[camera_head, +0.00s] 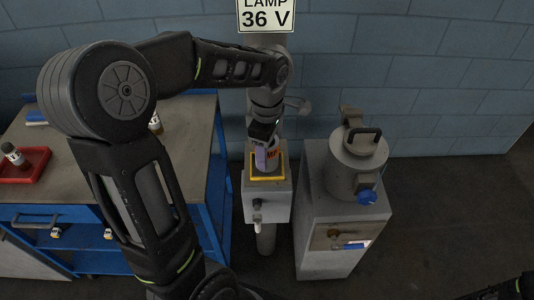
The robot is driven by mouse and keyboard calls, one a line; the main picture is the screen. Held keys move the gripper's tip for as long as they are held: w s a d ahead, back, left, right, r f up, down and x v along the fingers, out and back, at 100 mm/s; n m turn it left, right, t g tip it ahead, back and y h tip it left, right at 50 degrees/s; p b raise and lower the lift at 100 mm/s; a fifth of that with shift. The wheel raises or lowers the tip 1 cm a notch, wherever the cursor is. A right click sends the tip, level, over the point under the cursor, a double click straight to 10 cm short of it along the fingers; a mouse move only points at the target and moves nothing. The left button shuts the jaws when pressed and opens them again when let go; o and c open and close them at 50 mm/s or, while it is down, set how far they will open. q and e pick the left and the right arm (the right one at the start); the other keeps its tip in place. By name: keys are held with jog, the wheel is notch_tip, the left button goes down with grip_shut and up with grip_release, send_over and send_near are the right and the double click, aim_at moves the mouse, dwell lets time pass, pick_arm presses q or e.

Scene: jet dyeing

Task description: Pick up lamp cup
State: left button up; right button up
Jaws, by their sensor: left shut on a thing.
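My left gripper (265,137) reaches over a grey post-mounted box (266,202) and points down. It is shut on the lamp cup (267,157), a small whitish-purple cup with an orange label. The cup is upright at the yellow-rimmed top of the box; I cannot tell whether its base touches the box. The gripper hides the cup's upper part. A sign reading "LAMP 36 V" (266,16) hangs above. At the lower right edge a dark part of my right arm shows, but its fingers cannot be made out.
A grey cabinet with a lidded metal vessel (357,165) and blue knob (367,197) stands close on the right. A blue workbench (65,140) on the left carries a red tray (22,172) with a small bottle (13,154). A block wall (430,70) stands behind.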

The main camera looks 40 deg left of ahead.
pick_arm(q)
jog(key=shift+r, duration=0.45)
jog(key=shift+s+d+r+b, duration=0.4)
jog(key=shift+r+b, duration=0.15)
jog(key=shift+r, duration=0.1)
jog(key=s+d+b, duration=0.3)
jog(key=s+d, duration=0.7)
jog(key=s, duration=0.3)
jog(key=shift+s+b, duration=0.3)
jog(key=shift+b, duration=0.05)
